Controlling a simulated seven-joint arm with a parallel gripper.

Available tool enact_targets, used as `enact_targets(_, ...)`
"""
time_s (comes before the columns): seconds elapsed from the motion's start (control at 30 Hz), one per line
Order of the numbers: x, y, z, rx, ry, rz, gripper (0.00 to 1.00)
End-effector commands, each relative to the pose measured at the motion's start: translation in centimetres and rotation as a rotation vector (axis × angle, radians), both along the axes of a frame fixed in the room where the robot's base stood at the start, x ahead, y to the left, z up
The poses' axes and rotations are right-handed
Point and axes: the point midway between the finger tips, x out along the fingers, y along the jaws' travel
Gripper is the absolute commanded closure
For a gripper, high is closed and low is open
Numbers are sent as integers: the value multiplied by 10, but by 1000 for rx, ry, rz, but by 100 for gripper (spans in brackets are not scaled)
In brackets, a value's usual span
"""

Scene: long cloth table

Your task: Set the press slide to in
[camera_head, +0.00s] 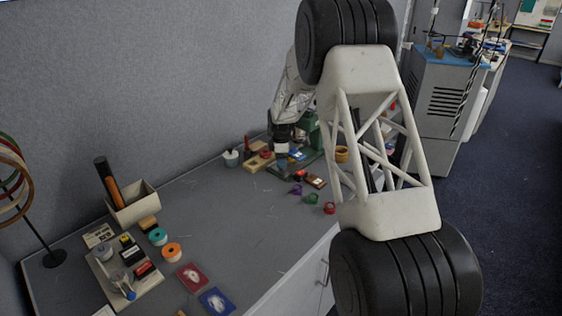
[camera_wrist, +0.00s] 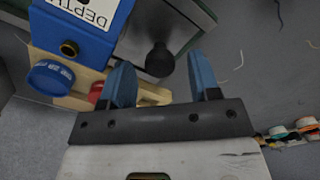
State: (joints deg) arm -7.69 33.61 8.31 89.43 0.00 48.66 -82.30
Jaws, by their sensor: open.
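A green press (camera_head: 312,150) stands at the far end of the table in the head view, partly hidden by my arm. My gripper (camera_head: 281,147) is beside it, low over the table. In the wrist view my gripper (camera_wrist: 162,66) is open, with a blue finger on each side. A round black knob (camera_wrist: 160,60) shows between and just beyond the fingertips, in front of a dark green-edged plate (camera_wrist: 190,22). I cannot tell whether a finger touches it. I cannot make out which part is the slide or its position.
A blue box marked DEPTH (camera_wrist: 75,28), a blue dial (camera_wrist: 50,77) and a wooden base (camera_wrist: 72,103) are close to the left finger. Small coloured rings (camera_head: 312,199) lie near the front edge. A parts tray (camera_head: 125,270) is at left; the middle table is mostly clear.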

Motion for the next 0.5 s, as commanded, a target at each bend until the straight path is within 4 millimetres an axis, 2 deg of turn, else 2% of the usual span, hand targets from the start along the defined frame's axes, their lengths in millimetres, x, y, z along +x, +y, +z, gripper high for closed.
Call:
enact_targets(0.4,0,0,-7,0,0,0,44)
enact_targets(0.43,0,0,-7,0,0,0,45)
enact_targets(0.5,0,0,-7,0,0,0,56)
